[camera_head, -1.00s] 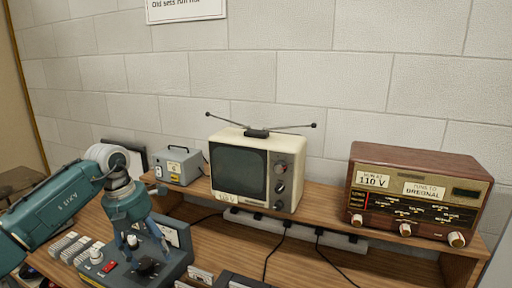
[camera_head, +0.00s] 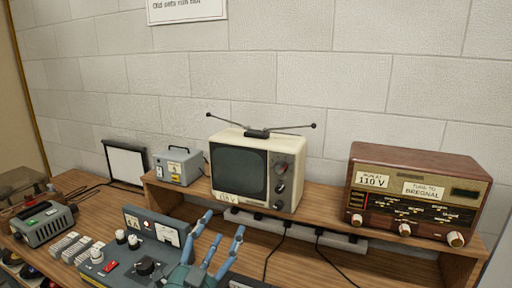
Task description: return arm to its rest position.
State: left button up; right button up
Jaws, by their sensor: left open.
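My left gripper (camera_head: 209,262) shows at the bottom centre, low in the view. Its blue fingers are spread open with nothing between them. It is in front of the shelf and overlaps the right end of the grey control panel (camera_head: 118,262). Whether it touches the panel cannot be told. Most of the left arm is out of view below. My right gripper is not in view.
A cream television (camera_head: 240,172) with antennas, a grey box (camera_head: 178,167) and a brown radio (camera_head: 415,200) stand on the raised wooden shelf. A power strip (camera_head: 300,232) with black cables lies beneath. A grey device (camera_head: 44,224) stands at left.

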pick_arm(q)
jog(key=s+a+f+n+g+y, duration=0.35)
jog(key=s+a+f+n, duration=0.2)
jog(key=f, duration=0.45)
jog(key=s+a+f+n+g+y, duration=0.35)
jog(key=s+a+f, duration=0.3)
jog(key=f, duration=0.45)
jog(key=s+f+n+g, duration=0.1)
jog(key=s+f+g, duration=0.25)
jog(key=s, duration=0.45)
jog(key=s+f+n+g+h, duration=0.1)
jog(key=s+f+g, duration=0.25)
jog(key=s, duration=0.35)
jog(key=s+f+n+g, duration=0.15)
jog(key=s+f, duration=0.25)
jog(key=s, duration=0.4)
notch_tip(320, 180, down, 30)
jog(key=s+f+g+b, duration=0.1)
jog(key=g+b, duration=0.1)
jog(key=b, duration=0.4)
jog(key=s+a+f+b, duration=0.1)
jog(key=s+f+b, duration=0.1)
jog(key=s+f, duration=0.7)
jog(key=s+a+f+m+g+b, duration=0.1)
jog(key=s+f+b, duration=0.1)
jog(key=s+f, duration=0.6)
notch_tip(320, 180, down, 4)
jog(key=shift+s+a+r, duration=0.25)
jog(key=shift+s+a, duration=0.1)
jog(key=shift+a, duration=0.05)
